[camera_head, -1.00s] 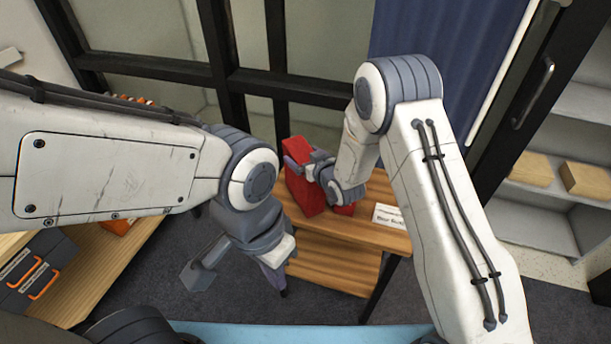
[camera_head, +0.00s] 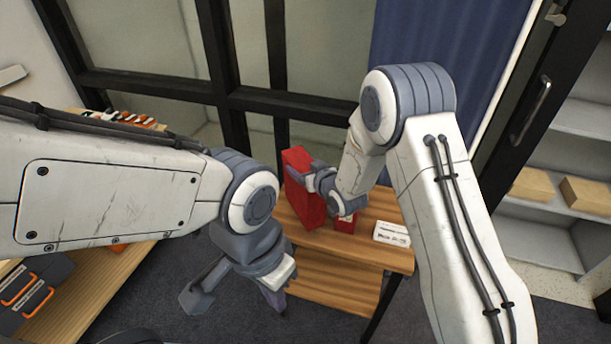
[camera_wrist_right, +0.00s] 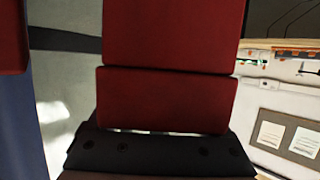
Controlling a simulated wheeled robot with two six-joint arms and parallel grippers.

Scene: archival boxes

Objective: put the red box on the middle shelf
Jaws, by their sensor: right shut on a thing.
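The red box (camera_head: 299,198) is upright at the wooden table in the head view. My right gripper (camera_head: 309,181) is shut on its upper part. I cannot tell whether the box touches the tabletop. In the right wrist view the red box (camera_wrist_right: 168,98) fills the middle, close to the dark gripper part (camera_wrist_right: 150,153) at the bottom. My left gripper (camera_head: 235,297) is open and empty, lower left of the table. A pale shelf unit (camera_head: 545,238) with several levels stands at the right; which level is the middle one is unclear.
The wooden table (camera_head: 350,245) has a lower board (camera_head: 335,283), a small red piece (camera_head: 346,223) and a white label card (camera_head: 391,234). Tan boxes (camera_head: 585,195) sit on one shelf level. A dark door frame (camera_head: 520,110) stands beside the shelves. Dark orange-handled boxes (camera_head: 30,290) are at lower left.

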